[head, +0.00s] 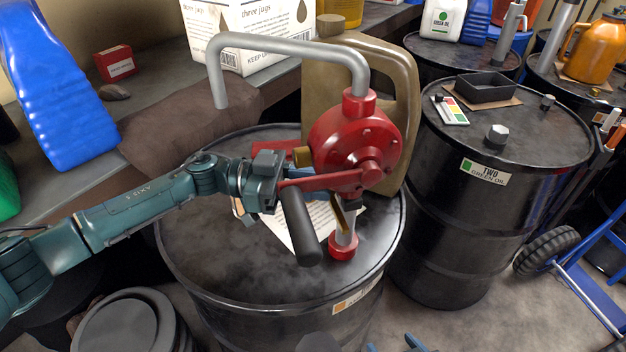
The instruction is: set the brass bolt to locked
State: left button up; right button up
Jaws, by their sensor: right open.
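The red hand pump (352,142) stands on the near black drum (215,262), with a grey bent spout and a crank with a black grip. A short brass piece (302,156) shows at the pump's left side, by a red bracket; it looks like the bolt, but I cannot tell its setting. A thin brass strip (341,217) shows beside the pump's lower pipe. My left gripper (265,178) is at the bracket and crank, left of the brass piece; its fingers are partly hidden. My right gripper (395,346) is open at the bottom edge, only its blue tips showing.
A paper sheet (300,228) lies on the drum under the pump. A tan jerrycan (392,75) stands behind it. Another black drum (470,215) is to the right, with a blue hand truck (590,265) beyond. A shelf with a blue jug (60,100) is at left.

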pick_arm(q)
jog(key=shift+o, duration=1.4)
pick_arm(e)
jog(key=shift+a+r, duration=0.1)
jog(key=shift+r, duration=0.1)
pick_arm(q)
jog(key=w+a+b, duration=0.1)
jog(key=a+b, duration=0.2)
jog(key=a, duration=1)
jog(key=shift+w, duration=0.25)
pick_arm(e)
jog(key=shift+a+f+t+y, duration=0.3)
jog(key=shift+a+f+y, duration=0.1)
jog(key=shift+a, duration=0.15)
jog(key=shift+w+r, duration=0.1)
jog(key=shift+w, duration=0.05)
